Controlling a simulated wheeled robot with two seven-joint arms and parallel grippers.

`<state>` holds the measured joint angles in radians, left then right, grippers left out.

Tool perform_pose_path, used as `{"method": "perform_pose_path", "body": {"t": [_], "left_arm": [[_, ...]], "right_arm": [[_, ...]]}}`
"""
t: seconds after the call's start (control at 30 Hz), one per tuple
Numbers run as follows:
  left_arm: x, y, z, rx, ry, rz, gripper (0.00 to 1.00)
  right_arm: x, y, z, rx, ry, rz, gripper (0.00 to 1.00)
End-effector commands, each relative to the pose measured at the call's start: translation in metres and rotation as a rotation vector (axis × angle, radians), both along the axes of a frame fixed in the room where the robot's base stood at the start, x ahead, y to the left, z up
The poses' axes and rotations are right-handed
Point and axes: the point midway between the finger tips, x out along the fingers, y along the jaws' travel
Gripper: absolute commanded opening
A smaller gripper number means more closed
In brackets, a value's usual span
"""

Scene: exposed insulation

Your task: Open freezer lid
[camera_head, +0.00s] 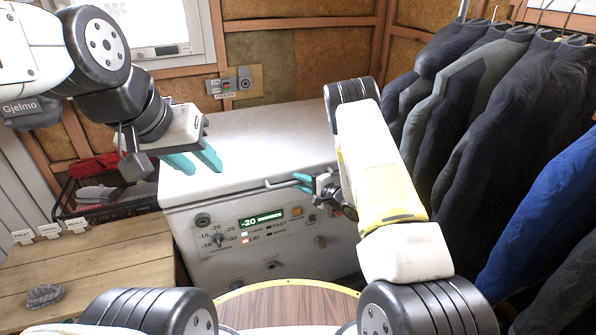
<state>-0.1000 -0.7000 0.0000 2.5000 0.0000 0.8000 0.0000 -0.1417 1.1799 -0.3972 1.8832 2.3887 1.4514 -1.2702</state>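The white chest freezer (183,223) stands in front of me, with a control panel and a lit green display on its front. Its lid (265,140) lies flat and looks closed. My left gripper (193,162) is open and empty, its two teal fingers over the left part of the lid. A thin grey bar (284,184), perhaps the lid handle, shows at the lid's front edge. My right gripper (303,180) is at this bar, in front of the lid edge. My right arm hides part of the freezer, and whether the fingers grip the bar is unclear.
Dark jackets (510,120) hang close along the right side. A wooden table (95,265) with a small striped stone-like object (45,295) is at the lower left. A black basket (115,208) of clothes stands left of the freezer. A window and switches are on the back wall.

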Motion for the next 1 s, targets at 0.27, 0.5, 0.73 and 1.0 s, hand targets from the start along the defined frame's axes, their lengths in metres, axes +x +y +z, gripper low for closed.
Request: {"method": "perform_pose_path", "body": {"t": [0.27,0.5,0.73,1.0], "left_arm": [[0.0,0.0,0.0,0.0,0.0,0.0,0.36],[0.0,0.0,0.0,0.0,0.0,0.0,0.36],[0.0,0.0,0.0,0.0,0.0,0.0,0.36],[0.0,0.0,0.0,0.0,0.0,0.0,0.36]], "right_arm": [[-0.0002,-0.0002,0.0,0.0,0.0,0.0,0.0],[-0.0004,-0.0003,-0.0002,-0.001,0.001,0.0,0.0],[-0.0004,-0.0003,-0.0003,0.0,0.001,0.0,0.0],[-0.0005,-0.0004,-0.0005,0.0,0.001,0.0,0.0]]}}
